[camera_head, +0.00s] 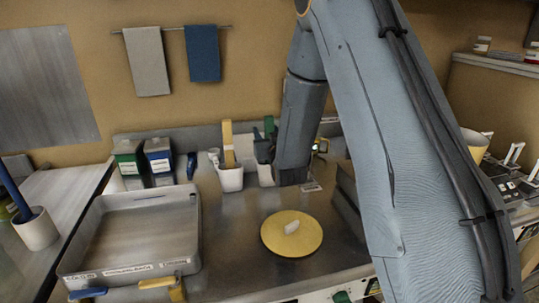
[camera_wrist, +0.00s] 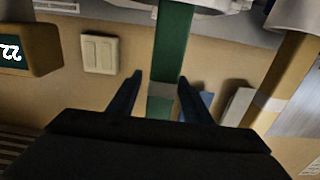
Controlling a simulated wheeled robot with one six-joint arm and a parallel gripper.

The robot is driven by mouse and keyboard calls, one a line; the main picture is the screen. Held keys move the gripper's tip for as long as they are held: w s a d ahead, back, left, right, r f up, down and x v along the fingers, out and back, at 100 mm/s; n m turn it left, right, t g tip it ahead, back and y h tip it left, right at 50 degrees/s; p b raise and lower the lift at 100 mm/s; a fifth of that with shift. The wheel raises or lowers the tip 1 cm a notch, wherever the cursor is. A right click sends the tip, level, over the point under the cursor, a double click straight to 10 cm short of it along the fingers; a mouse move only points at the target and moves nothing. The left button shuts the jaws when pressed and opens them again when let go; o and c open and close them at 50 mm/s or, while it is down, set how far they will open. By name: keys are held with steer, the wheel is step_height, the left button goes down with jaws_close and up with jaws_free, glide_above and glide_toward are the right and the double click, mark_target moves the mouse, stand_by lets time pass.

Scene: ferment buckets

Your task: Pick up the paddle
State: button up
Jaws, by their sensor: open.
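A pale yellow paddle (camera_head: 228,145) stands upright in a white crock (camera_head: 230,178) at the back of the counter. In the wrist view, a long green strip (camera_wrist: 174,45) with a pale band lies between the two dark fingers of my gripper (camera_wrist: 159,77), which is open. Whether the fingers touch the strip is not clear. A yellow-tan strip (camera_wrist: 285,75) stands to the right.
A grey tray (camera_head: 130,235) takes up the counter's left. A round yellow lid (camera_head: 275,243) with a pale handle lies at the front. A green-topped box (camera_head: 128,158) and a blue-topped box (camera_head: 158,156) stand at the back left. Bare counter lies around the lid.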

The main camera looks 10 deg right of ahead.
steer(key=shift+w, duration=0.1)
steer(key=shift+c, duration=0.2)
steer(key=c, duration=1.1)
